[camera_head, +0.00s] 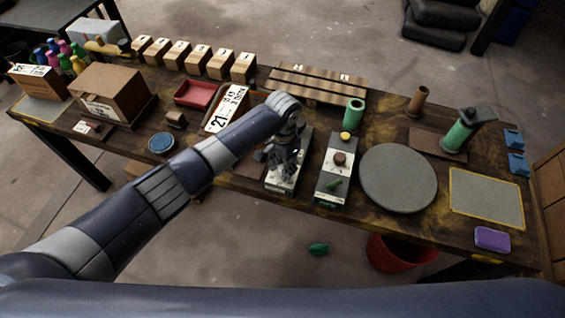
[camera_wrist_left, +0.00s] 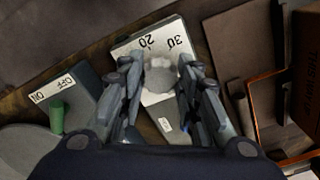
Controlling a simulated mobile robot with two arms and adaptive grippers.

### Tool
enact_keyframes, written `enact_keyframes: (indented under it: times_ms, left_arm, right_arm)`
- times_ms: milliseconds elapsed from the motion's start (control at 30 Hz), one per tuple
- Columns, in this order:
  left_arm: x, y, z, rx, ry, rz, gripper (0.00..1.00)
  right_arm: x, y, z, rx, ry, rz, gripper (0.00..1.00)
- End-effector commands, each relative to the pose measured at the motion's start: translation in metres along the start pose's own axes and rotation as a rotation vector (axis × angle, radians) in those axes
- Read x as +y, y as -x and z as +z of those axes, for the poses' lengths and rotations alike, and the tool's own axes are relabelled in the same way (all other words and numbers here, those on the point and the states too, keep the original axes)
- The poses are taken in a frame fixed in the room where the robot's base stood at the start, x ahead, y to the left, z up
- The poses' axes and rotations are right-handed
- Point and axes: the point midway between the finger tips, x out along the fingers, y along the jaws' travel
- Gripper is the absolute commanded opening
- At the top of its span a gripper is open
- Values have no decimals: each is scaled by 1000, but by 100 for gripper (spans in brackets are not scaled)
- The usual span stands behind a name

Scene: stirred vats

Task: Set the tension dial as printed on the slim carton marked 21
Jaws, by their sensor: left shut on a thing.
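The slim carton (camera_head: 228,106) marked 21 lies left of my left gripper in the head view, its white label showing; the smaller print is too small to read. The tension dial's box (camera_head: 289,184) has a white face, on which 20 and 30 show upside down in the left wrist view (camera_wrist_left: 128,47). My left gripper (camera_head: 284,160) is over this box, with its fingers shut on the round grey dial knob (camera_wrist_left: 160,76). The knob's pointer and the rest of the scale are hidden or unclear. My right gripper is not in view.
Just right stands a control box (camera_head: 327,181) with a brown knob and a green lever; its OFF/ON plate (camera_wrist_left: 53,88) shows in the wrist view. Beyond it is a round grey disc (camera_head: 398,178). A red tray (camera_head: 196,93) and brown box (camera_head: 112,90) stand left.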

Motion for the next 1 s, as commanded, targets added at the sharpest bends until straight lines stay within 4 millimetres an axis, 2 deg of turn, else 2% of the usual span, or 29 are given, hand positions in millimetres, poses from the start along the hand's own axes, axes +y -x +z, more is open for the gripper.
enact_keyframes:
  times_ms: [400, 433, 500, 867, 1000]
  left_arm:
    - [0, 0, 0, 1, 9, 1, 7]
    - [0, 0, 0, 1, 9, 1, 35]
    - [0, 0, 0, 1, 9, 1, 51]
    - [0, 1, 0, 1, 8, 0, 51]
    - [0, 15, -1, 4, 8, 0, 51]
  right_arm:
    - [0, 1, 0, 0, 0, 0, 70]
    - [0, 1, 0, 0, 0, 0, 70]
    - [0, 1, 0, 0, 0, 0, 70]
    - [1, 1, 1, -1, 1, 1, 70]
    - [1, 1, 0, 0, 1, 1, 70]
